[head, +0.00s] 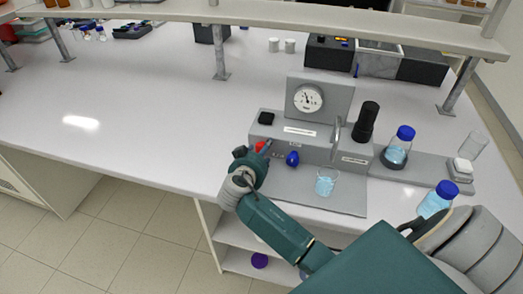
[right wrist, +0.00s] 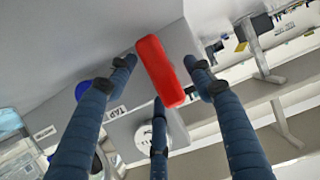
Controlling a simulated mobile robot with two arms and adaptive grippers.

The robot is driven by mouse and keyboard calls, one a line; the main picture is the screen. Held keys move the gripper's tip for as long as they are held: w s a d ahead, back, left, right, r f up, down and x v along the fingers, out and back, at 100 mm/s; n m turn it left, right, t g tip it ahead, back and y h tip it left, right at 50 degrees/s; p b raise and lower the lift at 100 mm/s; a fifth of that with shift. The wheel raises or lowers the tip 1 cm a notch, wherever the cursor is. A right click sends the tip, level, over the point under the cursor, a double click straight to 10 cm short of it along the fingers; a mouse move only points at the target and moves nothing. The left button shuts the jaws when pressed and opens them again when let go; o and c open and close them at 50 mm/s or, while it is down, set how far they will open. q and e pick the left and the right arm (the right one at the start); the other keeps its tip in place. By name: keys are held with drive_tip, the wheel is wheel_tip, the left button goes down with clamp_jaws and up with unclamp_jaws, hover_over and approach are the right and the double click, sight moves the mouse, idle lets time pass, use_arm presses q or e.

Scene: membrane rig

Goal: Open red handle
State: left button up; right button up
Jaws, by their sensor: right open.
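The red handle (head: 262,146) is at the left front of the grey rig. Most of it is hidden by my right gripper (head: 251,155) in the head view. In the right wrist view the red handle (right wrist: 160,70) is a long red bar between the spread fingers. Two fingers are on either side of it, and the third finger's tip is close to its lower edge. I cannot tell whether any finger touches it. The right gripper is open. My left gripper is not in view.
A blue handle (head: 293,159) is just right of the red one. A beaker of blue liquid (head: 325,182) stands on the rig's front plate. A gauge (head: 308,98), a black cylinder (head: 367,120) and a blue-capped bottle (head: 399,143) are behind. The table's left side (head: 130,120) is clear.

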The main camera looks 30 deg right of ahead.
drive_tip(key=c, duration=1.2)
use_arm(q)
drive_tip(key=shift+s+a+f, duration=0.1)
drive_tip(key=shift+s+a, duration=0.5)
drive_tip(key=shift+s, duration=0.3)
